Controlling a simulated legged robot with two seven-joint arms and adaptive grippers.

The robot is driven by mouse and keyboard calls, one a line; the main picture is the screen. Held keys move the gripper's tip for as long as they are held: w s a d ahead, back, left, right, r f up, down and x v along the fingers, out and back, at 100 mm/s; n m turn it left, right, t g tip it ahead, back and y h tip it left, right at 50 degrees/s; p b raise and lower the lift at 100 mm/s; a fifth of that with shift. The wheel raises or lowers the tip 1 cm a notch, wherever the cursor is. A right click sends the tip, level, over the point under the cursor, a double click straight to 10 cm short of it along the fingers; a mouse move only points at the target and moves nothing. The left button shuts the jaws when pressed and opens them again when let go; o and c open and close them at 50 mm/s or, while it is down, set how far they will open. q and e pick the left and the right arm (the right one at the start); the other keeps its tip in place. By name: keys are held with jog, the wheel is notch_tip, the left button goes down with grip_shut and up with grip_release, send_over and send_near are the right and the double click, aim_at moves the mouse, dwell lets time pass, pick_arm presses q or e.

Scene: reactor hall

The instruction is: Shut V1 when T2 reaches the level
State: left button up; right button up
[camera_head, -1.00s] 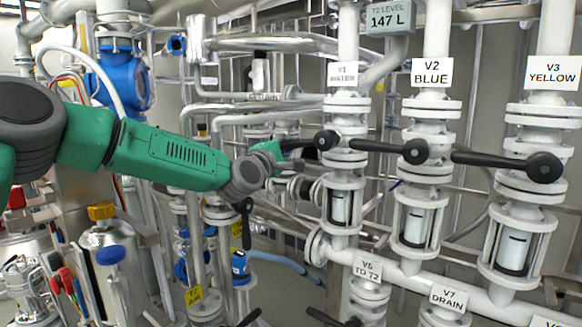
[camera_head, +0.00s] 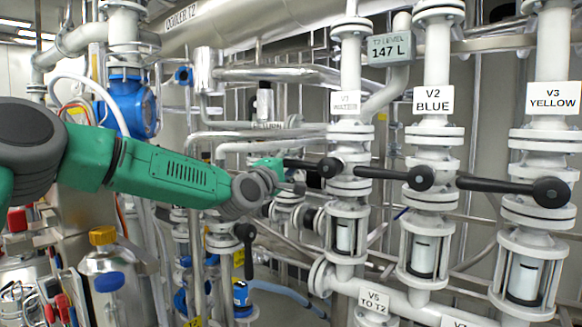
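V1 (camera_head: 344,103) is the leftmost of three labelled white valves in the camera_head view. Its black lever (camera_head: 306,164) points left from a round black hub. The grey T2 LEVEL display (camera_head: 390,49) reads 147 L. My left gripper (camera_head: 281,174) is at the left end of the V1 lever, its green finger meeting the lever's tip in the picture. The fingers are small and partly overlapped, so I cannot tell whether they grip it. My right gripper is not in view.
V2 (camera_head: 432,100) and V3 (camera_head: 553,98) stand to the right, their black levers also pointing left. Sight glasses (camera_head: 345,236) sit below the valves. Pipes crowd the space behind my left arm. A yellow-capped silver vessel (camera_head: 108,262) stands at lower left.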

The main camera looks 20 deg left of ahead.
pick_arm(q)
jog(key=shift+f, duration=0.15)
jog(key=shift+s+f, duration=0.1)
jog(key=shift+s, duration=0.1)
jog(key=v, duration=1.1)
jog(key=shift+s+a, duration=0.2)
jog(key=shift+s, duration=0.1)
